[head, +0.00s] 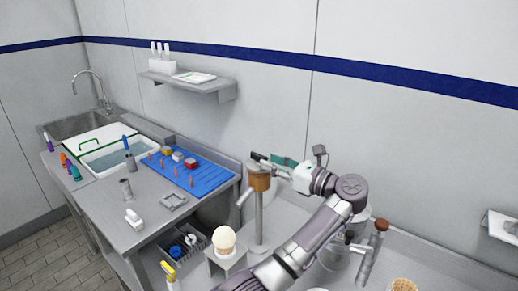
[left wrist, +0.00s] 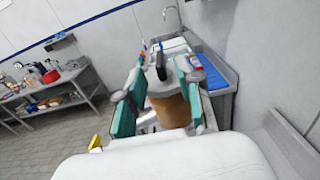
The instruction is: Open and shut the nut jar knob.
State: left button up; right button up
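What looks like the nut jar (head: 259,181) is a brown cylinder on a tall grey post, with a slanted grey spout on its left side. A dark knob (head: 258,157) sits on its top. My left gripper (head: 277,161) reaches it from the right at knob height. In the left wrist view, the gripper's teal fingers (left wrist: 157,98) stand apart on either side of the black upright knob (left wrist: 160,66). The grey lid and brown body of the jar (left wrist: 170,112) show below and between them. I see no clear contact between fingers and knob. My right gripper is out of view.
A round cream bulb-like thing (head: 224,240) stands on a small stand below the jar. Clear jars and a brown-topped tube (head: 379,232) are right of my forearm. A blue pegboard (head: 190,173) lies on the bench at left. The wall is close behind.

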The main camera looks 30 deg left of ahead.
aim_at(259, 157)
pick_arm(q)
jog(key=a+p, duration=0.1)
jog(key=a, duration=0.3)
jog(key=shift+w+a+r+p, duration=0.1)
jog(key=shift+w+a+p, duration=0.1)
jog(key=shift+a+p, duration=0.15)
jog(key=shift+a, duration=0.15)
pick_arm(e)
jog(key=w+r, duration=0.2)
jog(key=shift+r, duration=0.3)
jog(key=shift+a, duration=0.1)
pick_arm(q)
grip_shut()
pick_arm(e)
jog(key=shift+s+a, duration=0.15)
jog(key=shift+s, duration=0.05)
